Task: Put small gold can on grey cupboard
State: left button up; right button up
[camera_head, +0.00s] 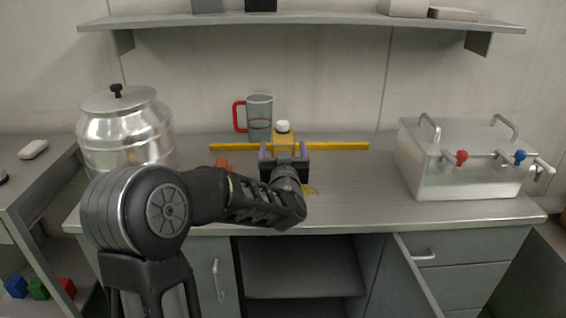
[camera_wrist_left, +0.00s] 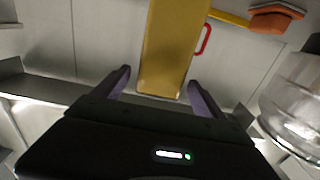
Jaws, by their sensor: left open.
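A gold can (camera_head: 283,140) with a white cap stands upright on the grey worktop, near the wall. In the left wrist view its plain gold side (camera_wrist_left: 168,45) rises between my fingers. My left gripper (camera_head: 284,150) is open, with one purple finger on each side of the can; I cannot tell whether either touches it. The gripper hides the can's lower part in the head view. The grey cupboard (camera_head: 480,246) under the worktop has drawers at right and an open door over a shelf space. My right gripper is not in view.
A jug with a red handle (camera_head: 259,118) and a yellow bar (camera_head: 340,146) are close behind. An orange object (camera_head: 222,163) lies left. A metal drum (camera_head: 125,130) and a lidded steel tank (camera_head: 455,180) flank the worktop. A shelf (camera_head: 320,19) hangs above.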

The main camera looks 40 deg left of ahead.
pick_arm(q)
jog(key=x, duration=0.4)
jog(key=shift+w+a+p, duration=0.15)
jog(key=shift+w+p, duration=0.1)
jog(key=shift+p, duration=0.1)
jog(key=shift+c, duration=0.5)
grip_shut()
jog(key=shift+r, duration=0.2)
dwell(0.5)
